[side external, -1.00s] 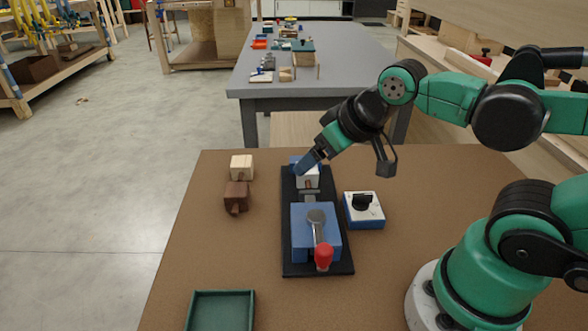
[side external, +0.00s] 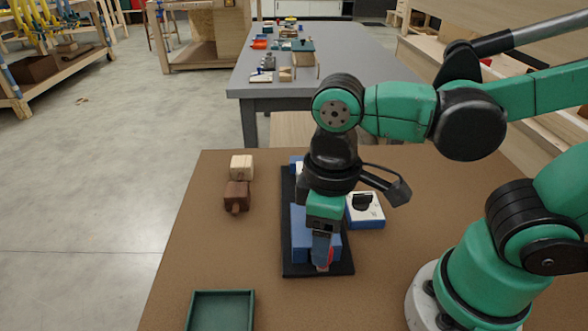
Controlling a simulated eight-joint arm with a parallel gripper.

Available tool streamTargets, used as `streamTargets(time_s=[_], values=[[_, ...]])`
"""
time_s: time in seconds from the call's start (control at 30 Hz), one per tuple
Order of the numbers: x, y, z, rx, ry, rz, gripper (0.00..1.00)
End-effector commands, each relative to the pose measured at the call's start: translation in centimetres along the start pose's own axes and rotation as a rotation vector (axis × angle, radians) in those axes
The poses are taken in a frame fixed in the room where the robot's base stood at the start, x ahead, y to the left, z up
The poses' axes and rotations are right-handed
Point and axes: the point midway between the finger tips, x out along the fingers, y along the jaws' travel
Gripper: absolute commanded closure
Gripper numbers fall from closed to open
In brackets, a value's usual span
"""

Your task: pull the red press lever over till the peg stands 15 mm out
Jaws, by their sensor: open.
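The press is a blue block (side external: 300,247) on a black base plate (side external: 288,266), standing on the brown table. Its lever's red knob (side external: 330,260) shows only as a sliver beside my gripper (side external: 321,268). My gripper points down at the knob and is open, with its fingers at or around the knob. I cannot tell whether they touch it. My wrist hides the rest of the lever and most of the press. The peg and how far it stands out cannot be seen.
A white and blue box with a black knob (side external: 363,202) stands close right of the press. A light wooden block (side external: 241,166) and a dark brown block (side external: 236,194) lie to the left. A green tray (side external: 222,293) is at front left. The table between is clear.

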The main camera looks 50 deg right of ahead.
Motion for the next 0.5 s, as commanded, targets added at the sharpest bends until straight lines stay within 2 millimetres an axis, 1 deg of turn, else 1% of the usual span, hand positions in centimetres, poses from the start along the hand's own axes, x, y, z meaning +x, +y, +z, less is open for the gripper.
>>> streamTargets(time_s=[0.1, 0.23, 0.5], values=[[1.4, 0.0, 0.0, 0.001, 0.002, 0.001, 0.38], [2.5, 0.0, -0.1, 0.002, 0.003, 0.001, 0.38], [3.5, 0.1, 0.0, 0.003, 0.004, 0.001, 0.38]])
